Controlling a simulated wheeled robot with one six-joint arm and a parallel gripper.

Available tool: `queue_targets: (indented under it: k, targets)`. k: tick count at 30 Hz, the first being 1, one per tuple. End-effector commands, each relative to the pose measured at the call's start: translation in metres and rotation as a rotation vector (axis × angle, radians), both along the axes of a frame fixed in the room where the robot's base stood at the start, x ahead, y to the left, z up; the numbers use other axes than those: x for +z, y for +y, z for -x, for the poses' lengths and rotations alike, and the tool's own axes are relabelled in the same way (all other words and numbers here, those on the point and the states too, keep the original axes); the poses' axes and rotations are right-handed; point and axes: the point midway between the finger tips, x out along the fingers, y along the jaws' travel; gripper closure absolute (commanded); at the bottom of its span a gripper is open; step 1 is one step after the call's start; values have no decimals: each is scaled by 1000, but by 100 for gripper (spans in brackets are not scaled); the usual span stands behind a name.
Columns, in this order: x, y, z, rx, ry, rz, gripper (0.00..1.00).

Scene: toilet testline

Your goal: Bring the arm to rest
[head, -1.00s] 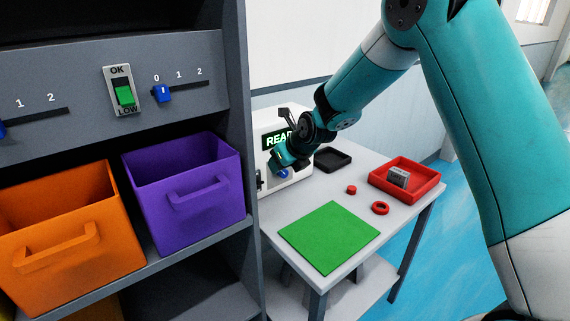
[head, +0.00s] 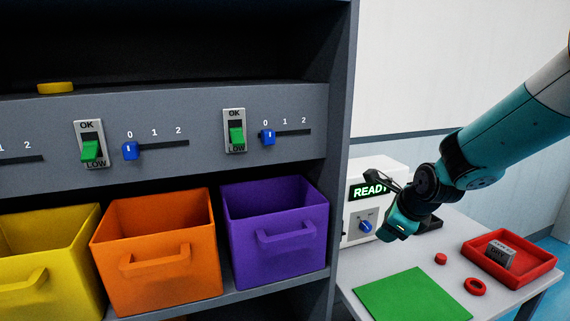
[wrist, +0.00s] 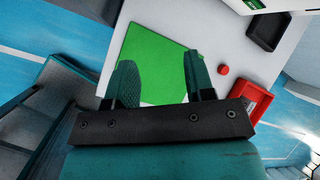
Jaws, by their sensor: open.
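My teal arm reaches in from the right edge of the head view. My gripper (head: 398,226) hangs beside the white machine (head: 362,203) with the lit READY display, above the table. In the wrist view the two fingers of my gripper (wrist: 163,78) are spread apart with nothing between them. The green mat (wrist: 155,50) lies below them on the table. It also shows in the head view (head: 411,297).
A shelf with yellow (head: 45,245), orange (head: 150,250) and purple (head: 275,225) bins stands left. The table holds a red tray (head: 535,283) with a grey block (head: 499,257), a red ring (head: 475,287), a small red piece (head: 440,259) and a black tray (wrist: 270,32).

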Motion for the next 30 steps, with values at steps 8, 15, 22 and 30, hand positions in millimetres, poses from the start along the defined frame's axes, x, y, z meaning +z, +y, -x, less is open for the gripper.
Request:
queue_targets:
  k: [8, 15, 22, 30]
  targets:
    - [11, -20, 84, 737, 23, 472, 51]
    - [14, -35, 156, 1396, 44, 765, 51]
    - [13, -46, 213, 1936, 32, 920, 51]
    - [67, 65, 276, 2336, -365, 779, 51]
